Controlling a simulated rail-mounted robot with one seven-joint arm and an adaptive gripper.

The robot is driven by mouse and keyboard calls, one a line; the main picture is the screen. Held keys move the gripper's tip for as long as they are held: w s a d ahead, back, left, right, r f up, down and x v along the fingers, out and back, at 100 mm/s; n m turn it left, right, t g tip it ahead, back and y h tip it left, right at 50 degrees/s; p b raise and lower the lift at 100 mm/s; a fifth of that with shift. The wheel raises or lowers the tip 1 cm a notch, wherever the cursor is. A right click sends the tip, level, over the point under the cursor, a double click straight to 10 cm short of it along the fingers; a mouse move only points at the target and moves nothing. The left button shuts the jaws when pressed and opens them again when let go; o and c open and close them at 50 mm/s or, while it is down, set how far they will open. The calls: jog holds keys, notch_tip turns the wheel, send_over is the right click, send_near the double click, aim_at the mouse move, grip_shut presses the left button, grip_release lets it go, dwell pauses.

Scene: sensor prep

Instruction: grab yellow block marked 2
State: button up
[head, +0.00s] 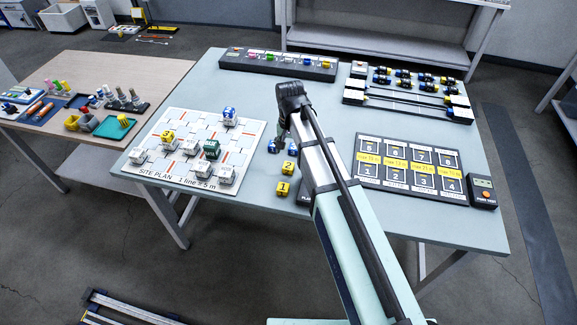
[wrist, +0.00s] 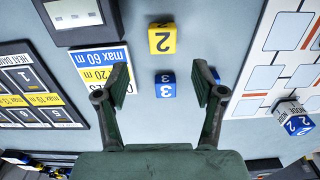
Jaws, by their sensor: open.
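The yellow block marked 2 (head: 289,168) sits on the blue-grey table, just behind the yellow block marked 1 (head: 283,189). In the wrist view the yellow block marked 2 (wrist: 162,39) is beyond my fingertips, near the top middle. My gripper (head: 284,136) is open and empty; its two fingers show apart in the wrist view (wrist: 161,68). A blue block marked 3 (wrist: 165,86) appears between the fingers there, on the table below them. In the head view this blue block (head: 273,146) is beside the fingers, partly hidden by my arm.
The site plan board (head: 146,172) with several blocks lies to the left. A dark numbered panel (head: 409,192) and a handheld meter (head: 482,191) lie to the right. A long rack (head: 277,64) stands at the back. A yellow and blue label card (wrist: 103,72) is beside the left finger.

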aim_at(289, 165)
jog(key=shift+a+f+p, duration=0.2)
jog(key=shift+f+p, duration=1.15)
jog(key=shift+f, duration=2.6)
jog(key=c, duration=1.1)
